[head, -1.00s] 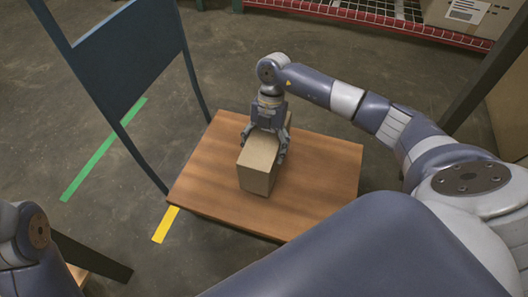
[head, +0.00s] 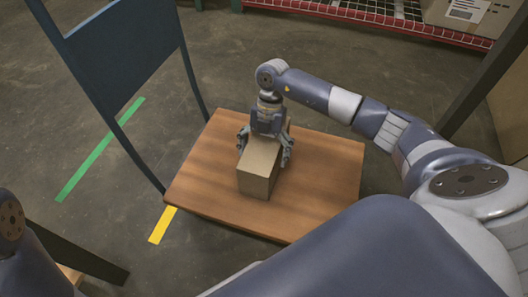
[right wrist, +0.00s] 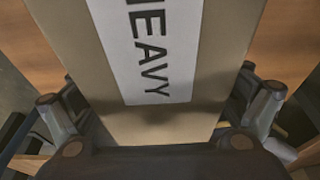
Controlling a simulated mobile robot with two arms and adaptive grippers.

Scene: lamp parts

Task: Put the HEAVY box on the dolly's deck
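The HEAVY box (head: 259,166) is a tan carton resting on the dolly's wooden deck (head: 325,185), near its middle. Its white label reading HEAVY shows in the right wrist view (right wrist: 150,45). My right gripper (head: 266,146) is over the far part of the box from above, with one finger on each side. The fingers look spread, with narrow gaps to the box sides; they also flank the box in the right wrist view (right wrist: 158,85). My left gripper is out of view; only part of my left arm shows at the lower left.
The dolly's blue upright handle (head: 125,60) stands at the deck's left side. Green (head: 100,150) and yellow (head: 162,225) tape strips mark the floor. A red-edged rack (head: 370,20) with a carton (head: 462,14) stands at the back. Floor behind the deck is clear.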

